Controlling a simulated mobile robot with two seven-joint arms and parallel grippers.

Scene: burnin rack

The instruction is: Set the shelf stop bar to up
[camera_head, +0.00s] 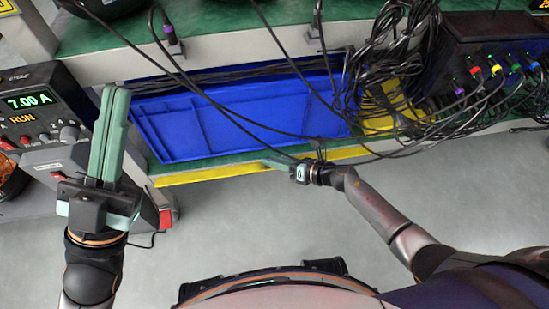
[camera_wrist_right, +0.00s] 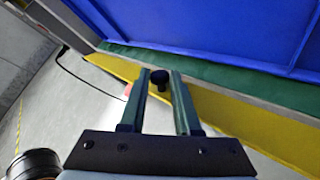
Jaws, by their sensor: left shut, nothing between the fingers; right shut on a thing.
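The shelf stop bar appears to be the long yellow bar (camera_head: 215,173) along the front edge of the lower green shelf. In the right wrist view the yellow bar (camera_wrist_right: 245,118) runs diagonally below the green edge. A black knob (camera_wrist_right: 159,76) shows there between my right fingertips. My right gripper (camera_head: 268,162) reaches the bar from the front; in the wrist view its fingers (camera_wrist_right: 160,84) are shut on the knob. The fingers hide part of the bar. My left gripper (camera_head: 116,92) is shut and empty, pointing up in front of the shelf's left end.
A blue tray (camera_head: 180,128) lies on the lower shelf behind the bar. Black cables (camera_head: 385,75) hang in front of it and gather at the right. A power supply (camera_head: 30,115) reading 7.00 A stands at the left. The grey floor before the shelf is clear.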

